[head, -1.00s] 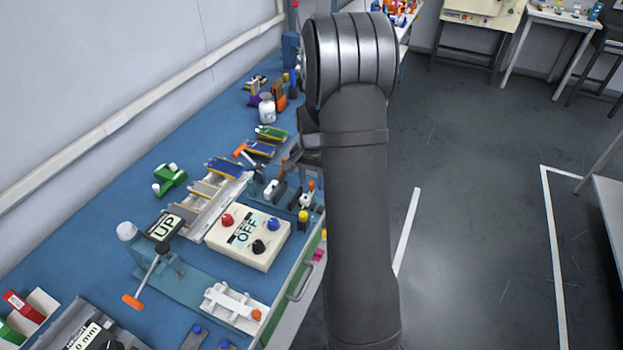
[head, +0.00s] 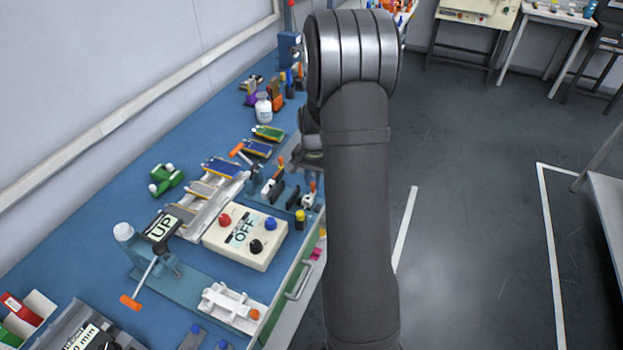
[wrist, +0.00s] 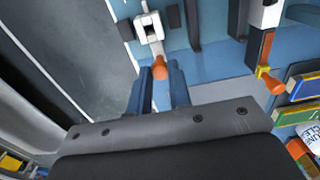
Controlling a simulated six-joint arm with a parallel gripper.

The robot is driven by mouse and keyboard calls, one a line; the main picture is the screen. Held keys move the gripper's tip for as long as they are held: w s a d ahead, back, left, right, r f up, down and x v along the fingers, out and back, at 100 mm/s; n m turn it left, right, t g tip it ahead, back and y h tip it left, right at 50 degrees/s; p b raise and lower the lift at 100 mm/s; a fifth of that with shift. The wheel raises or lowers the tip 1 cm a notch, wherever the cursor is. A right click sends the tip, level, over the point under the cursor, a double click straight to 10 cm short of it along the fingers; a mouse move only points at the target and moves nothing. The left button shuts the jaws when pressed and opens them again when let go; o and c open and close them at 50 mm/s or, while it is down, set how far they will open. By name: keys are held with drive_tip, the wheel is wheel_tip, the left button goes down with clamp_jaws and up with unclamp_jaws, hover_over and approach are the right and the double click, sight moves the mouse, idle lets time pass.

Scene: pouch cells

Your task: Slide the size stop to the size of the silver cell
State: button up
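A small white fitting with an orange knob (head: 311,187), which looks like the size stop, stands at the bench's right edge in the head view. In the wrist view the white fitting (wrist: 150,28) points its orange knob (wrist: 160,68) toward my gripper (wrist: 160,85). My two blue-grey fingers are apart, one on each side of the knob in the picture; I cannot tell whether they touch it. In the head view my arm hides the fingers. A silver-looking cell (head: 201,188) lies in the pale rack (head: 213,207), left of the arm.
Dark upright blocks (wrist: 193,22) stand beside the white fitting. An orange-handled clamp (wrist: 262,50) and green (wrist: 297,116) and blue (wrist: 303,86) cells are at the wrist view's right. Open floor (head: 470,220) lies right of the bench.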

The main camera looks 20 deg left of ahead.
drive_tip(key=o, duration=0.4)
drive_tip(key=shift+r, duration=0.1)
wheel_tip(320, 180, up, 17)
drive_tip(key=shift+r, duration=0.1)
idle(0.3)
wheel_tip(320, 180, down, 17)
drive_tip(key=shift+f, duration=0.1)
drive_tip(key=shift+a+f, duration=0.1)
drive_tip(key=shift+f, duration=0.1)
drive_tip(key=shift+a+r, duration=0.1)
drive_tip(key=shift+a, duration=0.2)
idle(0.4)
